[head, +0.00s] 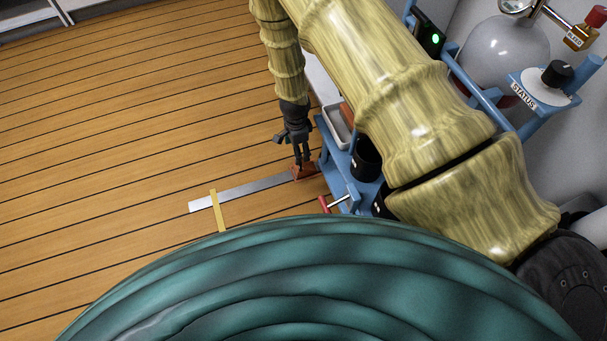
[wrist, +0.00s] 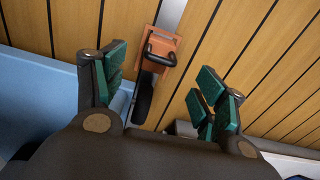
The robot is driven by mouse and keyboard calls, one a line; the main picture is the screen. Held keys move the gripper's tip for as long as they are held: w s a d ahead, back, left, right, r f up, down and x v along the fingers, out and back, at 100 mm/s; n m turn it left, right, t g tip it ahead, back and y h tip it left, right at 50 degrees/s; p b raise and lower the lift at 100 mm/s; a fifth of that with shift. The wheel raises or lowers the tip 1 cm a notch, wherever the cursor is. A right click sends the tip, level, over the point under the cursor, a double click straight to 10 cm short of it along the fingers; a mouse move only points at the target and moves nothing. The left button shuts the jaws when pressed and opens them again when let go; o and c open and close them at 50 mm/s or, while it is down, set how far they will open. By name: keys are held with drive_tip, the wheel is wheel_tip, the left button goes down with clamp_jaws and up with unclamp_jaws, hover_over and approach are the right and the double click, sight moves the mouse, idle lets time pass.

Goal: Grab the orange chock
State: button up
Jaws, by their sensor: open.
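The orange chock (head: 304,173) lies low by the wooden floor, at the right end of a flat metal strip (head: 255,186), beside the blue frame. In the wrist view the orange chock (wrist: 171,45) has a black loop handle (wrist: 160,56) on its face. It shows ahead of my gripper (wrist: 160,78), between the lines of the two green-padded fingers. The fingers are spread wide, with nothing between the pads. In the head view my gripper (head: 302,158) points down just above the chock; whether they touch is hard to tell.
The blue frame (head: 338,160) stands close on the right, with a white tray (head: 336,124) and a black cylinder (head: 365,160). A yellow strip (head: 217,210) crosses the metal strip. A dark rounded part (wrist: 144,98) is near the chock. The floor (head: 130,130) is clear on the left.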

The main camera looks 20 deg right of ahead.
sight(300, 167)
drive_tip(key=shift+w+d+f+b, duration=0.1)
drive_tip(key=shift+d+f+b, duration=0.1)
drive_tip(key=shift+f+b, duration=0.45)
drive_tip(key=shift+w+d+f+b, duration=0.15)
drive_tip(key=shift+f+b, duration=0.15)
drive_tip(key=shift+f, duration=0.6)
wheel_tip(300, 167, down, 10)
drive_tip(key=b, duration=0.5)
drive_tip(key=shift+s+f, duration=0.1)
drive_tip(key=shift+f, duration=0.15)
drive_tip(key=c, duration=1.2)
drive_tip(key=shift+c, duration=0.4)
drive_tip(key=shift+r, duration=0.15)
